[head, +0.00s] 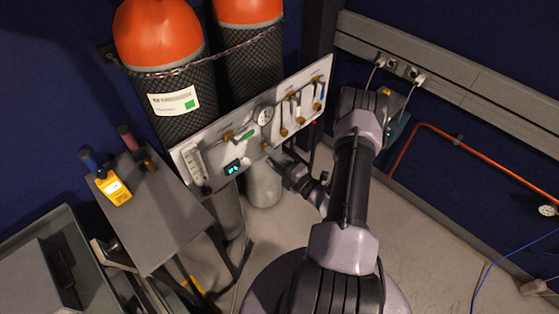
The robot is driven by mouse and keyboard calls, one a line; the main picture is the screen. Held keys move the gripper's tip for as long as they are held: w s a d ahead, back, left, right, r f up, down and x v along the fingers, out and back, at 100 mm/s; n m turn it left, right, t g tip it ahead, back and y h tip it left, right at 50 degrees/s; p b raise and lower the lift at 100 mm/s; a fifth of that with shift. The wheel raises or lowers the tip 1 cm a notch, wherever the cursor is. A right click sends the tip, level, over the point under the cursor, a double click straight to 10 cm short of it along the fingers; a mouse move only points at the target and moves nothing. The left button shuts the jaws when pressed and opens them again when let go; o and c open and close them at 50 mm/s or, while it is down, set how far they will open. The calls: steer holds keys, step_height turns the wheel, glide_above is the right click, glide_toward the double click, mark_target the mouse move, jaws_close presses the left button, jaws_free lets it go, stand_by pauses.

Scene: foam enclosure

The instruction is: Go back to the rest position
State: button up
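My arm rises from the base at the bottom and bends at its elbow at the upper right of the middle. Its wrist shows lower down, left of the upper arm. My gripper (277,160) is small and dark, just below the lower edge of the grey valve panel (222,152). I cannot tell whether it touches the panel. Its fingers are too small and dark to tell whether they are open or shut, and I see no object in it.
Two orange-topped cylinders (160,35) in black netting stand behind the panel. A grey table (160,215) at left holds a yellow meter (113,188). An orange pipe (405,155) and grey trunking (460,75) run along the right wall. Floor (430,240) at right is mostly clear.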

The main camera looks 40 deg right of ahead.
steer(key=s, duration=0.3)
steer(key=shift+s, duration=0.4)
